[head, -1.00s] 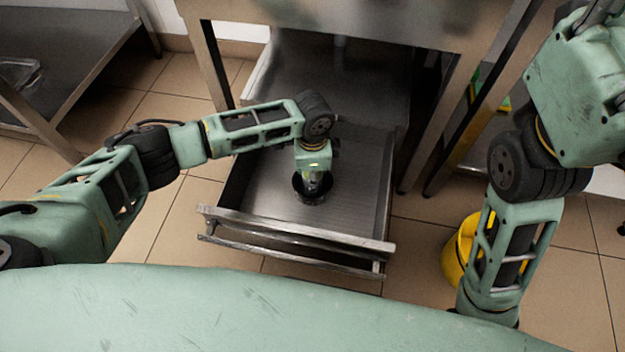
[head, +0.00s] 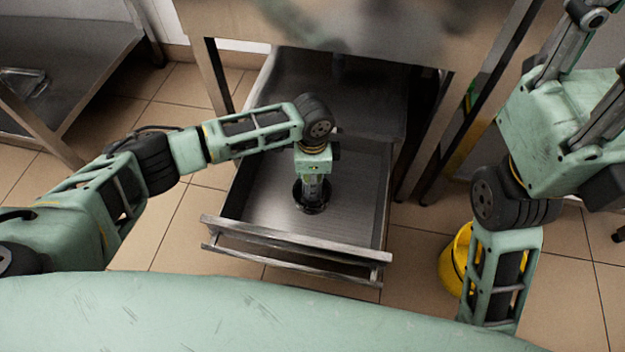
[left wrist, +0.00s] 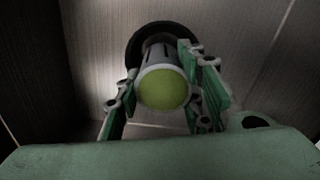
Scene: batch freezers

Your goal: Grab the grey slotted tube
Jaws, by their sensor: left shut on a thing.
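The grey slotted tube (left wrist: 157,53) shows in the left wrist view, with dark slots in its side and a yellow-green round end facing the camera. A wide black ring (left wrist: 138,41) surrounds its far end. My left gripper (left wrist: 160,100) has a finger on each side of the tube and is shut on it. In the head view my left gripper (head: 313,188) points down into the open drawer (head: 350,220), and the black ring (head: 298,193) is at the drawer floor. The gripper mostly hides the tube there.
The drawer is pulled out below a steel table (head: 330,35), its walls around my left gripper. Its floor is otherwise bare. A yellow bucket (head: 455,262) stands on the tiles at right, partly behind my right arm. A steel shelf (head: 75,65) is at left.

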